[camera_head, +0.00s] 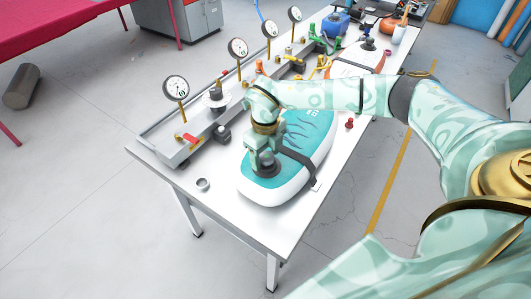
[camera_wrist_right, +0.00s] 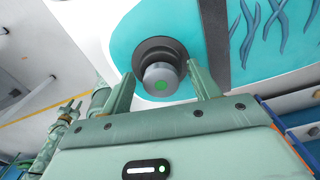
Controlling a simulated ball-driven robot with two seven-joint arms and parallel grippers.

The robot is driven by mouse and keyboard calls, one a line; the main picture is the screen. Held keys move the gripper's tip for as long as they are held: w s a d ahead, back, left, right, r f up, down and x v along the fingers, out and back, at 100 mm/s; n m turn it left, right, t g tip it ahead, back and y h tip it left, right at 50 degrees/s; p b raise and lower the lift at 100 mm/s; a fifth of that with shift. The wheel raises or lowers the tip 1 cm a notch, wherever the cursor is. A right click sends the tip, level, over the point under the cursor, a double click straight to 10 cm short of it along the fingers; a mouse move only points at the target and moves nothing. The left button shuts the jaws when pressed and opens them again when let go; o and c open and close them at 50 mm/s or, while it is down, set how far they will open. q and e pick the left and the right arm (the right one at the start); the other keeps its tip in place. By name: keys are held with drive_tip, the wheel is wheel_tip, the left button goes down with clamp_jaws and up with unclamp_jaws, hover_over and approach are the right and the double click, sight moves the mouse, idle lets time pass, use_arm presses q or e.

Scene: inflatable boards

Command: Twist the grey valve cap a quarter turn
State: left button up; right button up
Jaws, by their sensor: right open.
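The grey valve cap (camera_wrist_right: 161,79), with a green dot on its end, stands on a dark round valve base (camera_wrist_right: 150,50) in the right wrist view. The base also shows in the head view (camera_head: 267,169), set in the near end of a teal and white inflatable board (camera_head: 262,195). My right gripper (camera_wrist_right: 160,74) is open, with one finger on each side of the cap. I see a gap between the cap and each finger. In the head view my right gripper (camera_head: 262,155) is over the valve and hides most of the cap.
The board lies on a white workbench (camera_head: 220,215) under a dark strap (camera_head: 297,165). A rail with several pressure gauges (camera_head: 176,86) runs along the bench's left side. A grey ring (camera_head: 203,184) sits near the front edge. A red fitting (camera_head: 350,123) stands right of the board.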

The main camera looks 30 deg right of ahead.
sight(265, 155)
drive_tip(key=shift+r, duration=0.1)
wheel_tip(265, 155, up, 16)
drive_tip(key=p, duration=0.2)
